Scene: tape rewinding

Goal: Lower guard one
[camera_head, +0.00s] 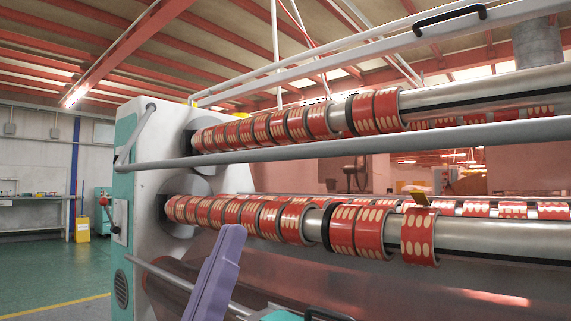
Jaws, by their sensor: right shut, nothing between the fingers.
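A pale guard frame (345,67) with a black handle (450,20) is raised above the rolls, slanting up to the right. A grey bar (300,155) on a side arm (135,135) crosses in front of the machine between the two roll shafts. No label shows which of these is guard one. My right gripper (232,232) has lavender fingers that are shut and empty. It points up in front of the lower rolls, well below the handle and below the grey bar. My left gripper is not in view.
Red tape rolls with cream ovals sit on an upper shaft (480,93) and a lower shaft (500,238). The machine's white and teal end housing (125,230) stands at left. Open green floor (50,265) lies beyond it, with a yellow bin (82,229).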

